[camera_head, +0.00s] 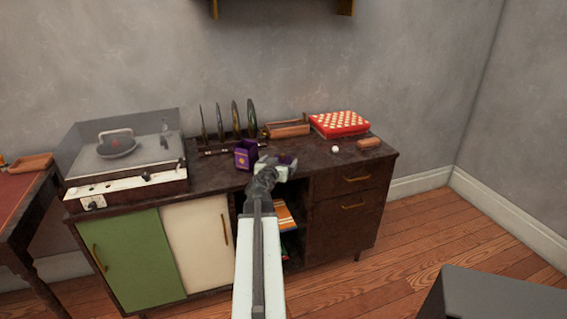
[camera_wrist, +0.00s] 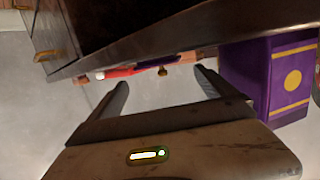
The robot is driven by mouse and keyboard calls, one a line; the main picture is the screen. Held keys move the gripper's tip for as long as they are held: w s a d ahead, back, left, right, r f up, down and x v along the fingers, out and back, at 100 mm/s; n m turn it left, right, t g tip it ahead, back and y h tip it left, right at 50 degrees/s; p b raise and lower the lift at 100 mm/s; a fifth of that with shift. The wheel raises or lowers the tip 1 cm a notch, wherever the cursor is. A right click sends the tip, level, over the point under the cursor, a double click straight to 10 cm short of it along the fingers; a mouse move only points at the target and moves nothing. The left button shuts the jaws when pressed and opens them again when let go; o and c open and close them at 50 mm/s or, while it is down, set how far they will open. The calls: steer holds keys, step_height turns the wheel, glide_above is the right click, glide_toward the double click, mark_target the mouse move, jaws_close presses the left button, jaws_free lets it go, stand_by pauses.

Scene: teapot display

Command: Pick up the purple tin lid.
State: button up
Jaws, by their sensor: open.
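The open purple tin (camera_head: 245,154) stands on the dark sideboard top, left of my gripper. It also shows large at the right of the wrist view (camera_wrist: 285,78), with a gold dot and bands. The purple tin lid (camera_head: 287,160) lies on the top just beyond my gripper, partly hidden by it. In the wrist view the lid is a thin purple sliver with a small gold knob (camera_wrist: 162,71), seen nearly edge-on between the fingertips. My gripper (camera_head: 274,168) is open at the sideboard's front edge; its fingers (camera_wrist: 162,79) are spread with nothing clearly held.
A record player (camera_head: 125,160) stands at the left of the sideboard (camera_head: 345,190). Upright records (camera_head: 235,119) in a rack and a wooden box (camera_head: 287,129) stand behind. A red-and-white checkered box (camera_head: 339,123), a white ball (camera_head: 335,149) and a wooden block (camera_head: 369,142) lie to the right.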

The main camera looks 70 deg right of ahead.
mark_target(282, 157)
steer(key=x, duration=0.3)
steer(key=b+x, duration=0.1)
steer(key=shift+w+d+f, duration=0.2)
steer(key=shift+d+f, duration=0.15)
steer(key=shift+a, duration=0.15)
steer(key=c, duration=1.5)
steer(key=shift+r, duration=0.2)
step_height(282, 157, up, 28)
steer(key=p, duration=2.8)
steer(key=shift+c, duration=0.2)
steer(key=shift+f, duration=0.1)
